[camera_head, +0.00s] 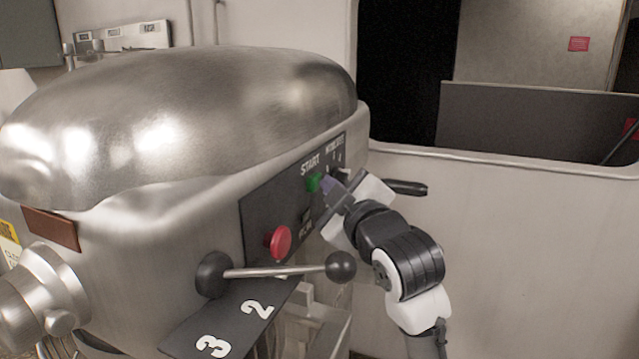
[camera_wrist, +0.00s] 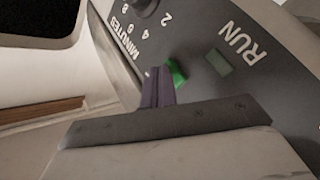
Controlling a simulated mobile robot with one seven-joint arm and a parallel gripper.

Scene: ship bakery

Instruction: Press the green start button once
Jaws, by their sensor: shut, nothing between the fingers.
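The green start button (camera_head: 314,182) is on the black control panel (camera_head: 262,212) on the side of a steel mixer, under the word START. In the wrist view the green button (camera_wrist: 176,74) shows just beyond the fingertips, partly hidden by them. My gripper (camera_head: 327,184) is shut and empty, its tips right at the button's right side in the head view. It also shows in the wrist view (camera_wrist: 160,72). I cannot tell whether the tips touch the button.
A red button (camera_head: 280,241) sits lower left on the panel. Below it a lever with a black ball knob (camera_head: 341,266) sticks out toward my arm. A black handle (camera_head: 407,187) juts out behind my gripper. A timer knob (camera_wrist: 143,5) is near the button. The mixer's rounded top (camera_head: 190,110) is bare.

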